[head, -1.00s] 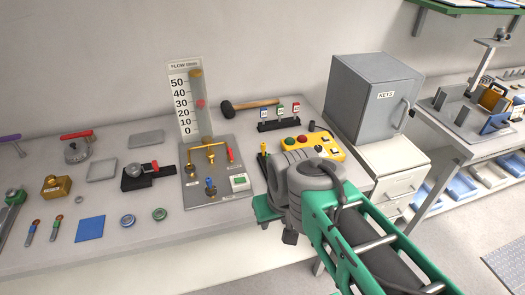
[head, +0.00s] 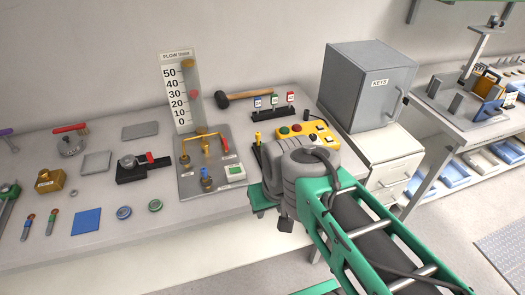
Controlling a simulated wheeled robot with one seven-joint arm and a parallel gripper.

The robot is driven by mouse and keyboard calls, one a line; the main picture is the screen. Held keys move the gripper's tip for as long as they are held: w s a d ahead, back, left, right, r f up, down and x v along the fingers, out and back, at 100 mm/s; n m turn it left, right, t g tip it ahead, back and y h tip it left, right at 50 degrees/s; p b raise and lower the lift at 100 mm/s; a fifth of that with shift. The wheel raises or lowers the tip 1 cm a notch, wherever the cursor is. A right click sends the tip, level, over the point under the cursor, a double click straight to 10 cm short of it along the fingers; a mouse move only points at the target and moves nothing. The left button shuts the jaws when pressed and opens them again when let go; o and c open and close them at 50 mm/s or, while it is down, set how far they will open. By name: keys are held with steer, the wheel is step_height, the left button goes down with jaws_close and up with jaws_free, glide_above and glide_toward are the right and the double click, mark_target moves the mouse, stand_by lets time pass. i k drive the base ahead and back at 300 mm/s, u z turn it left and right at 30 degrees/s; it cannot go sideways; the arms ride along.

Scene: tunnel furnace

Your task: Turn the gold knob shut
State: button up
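A grey valve panel (head: 218,187) lies on the bench with brass pipework (head: 203,136) on it. A small round gold knob (head: 185,159) seems to be at the panel's left side; a brass valve with a blue top (head: 206,178) stands nearer the front. Which of these is the task's gold knob is hard to tell at this size. Behind the panel stands a clear flow gauge (head: 181,92) with a red float near 30. My gripper (head: 262,199) is right of the panel, apart from the knob. My wrist hides most of it, so its fingers cannot be made out.
A yellow button box (head: 320,131) and a yellow-tipped black item (head: 257,140) are close to my wrist. Various tools lie left of the panel.

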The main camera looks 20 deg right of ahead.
mark_target(205, 145)
steer(key=k, duration=0.4)
steer(key=u, duration=0.75)
steer(key=i, duration=1)
steer(key=u, duration=0.4)
